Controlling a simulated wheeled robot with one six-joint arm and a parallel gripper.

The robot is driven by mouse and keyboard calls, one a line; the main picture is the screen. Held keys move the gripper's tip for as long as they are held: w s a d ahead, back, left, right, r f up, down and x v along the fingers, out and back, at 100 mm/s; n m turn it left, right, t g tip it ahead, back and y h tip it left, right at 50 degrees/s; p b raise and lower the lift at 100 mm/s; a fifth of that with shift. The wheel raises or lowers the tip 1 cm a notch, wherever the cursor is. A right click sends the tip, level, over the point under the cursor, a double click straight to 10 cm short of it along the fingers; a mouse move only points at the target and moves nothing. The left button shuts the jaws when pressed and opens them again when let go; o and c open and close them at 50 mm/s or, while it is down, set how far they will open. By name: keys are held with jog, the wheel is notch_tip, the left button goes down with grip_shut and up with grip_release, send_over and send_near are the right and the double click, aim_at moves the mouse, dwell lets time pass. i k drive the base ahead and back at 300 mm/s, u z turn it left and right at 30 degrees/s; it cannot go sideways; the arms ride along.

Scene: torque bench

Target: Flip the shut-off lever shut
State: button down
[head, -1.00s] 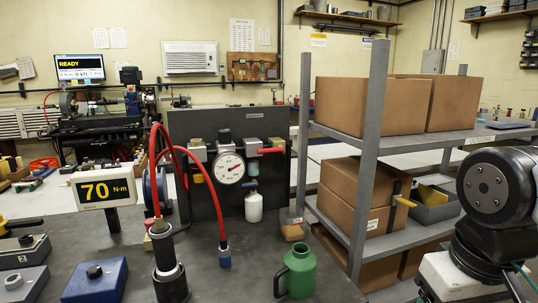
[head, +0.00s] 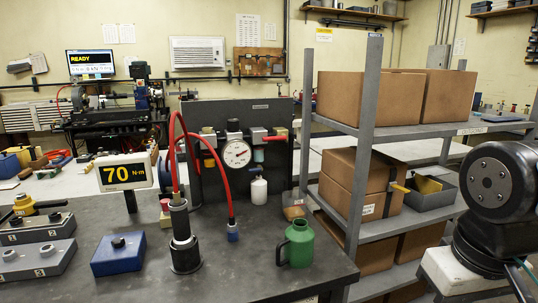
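A dark upright panel (head: 290,178) stands at the back of the grey bench. It carries a round white pressure gauge (head: 237,154) with a red needle. Right of the gauge, a red lever (head: 275,139) sticks out level to the right at the top of the panel. It looks like the shut-off lever, but its label is too small to read. A small white bottle (head: 258,188) hangs below it. My arm is at the right edge, well apart from the panel. My gripper is out of view.
On the bench stand a black cylinder (head: 184,254) with red hoses, a green jug (head: 297,243), a 70 N·m display (head: 126,172) and a blue box (head: 118,254). A grey shelf post (head: 368,150) and cardboard boxes (head: 365,103) stand between my arm and the panel.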

aim_at(284, 137)
jog(key=k, duration=1.05)
jog(key=u, duration=0.4)
jog(key=i, duration=0.3)
jog(key=u, duration=0.85)
jog(key=i, duration=1.35)
jog(key=z, duration=0.8)
jog(key=i, duration=0.35)
jog(key=z, duration=0.4)
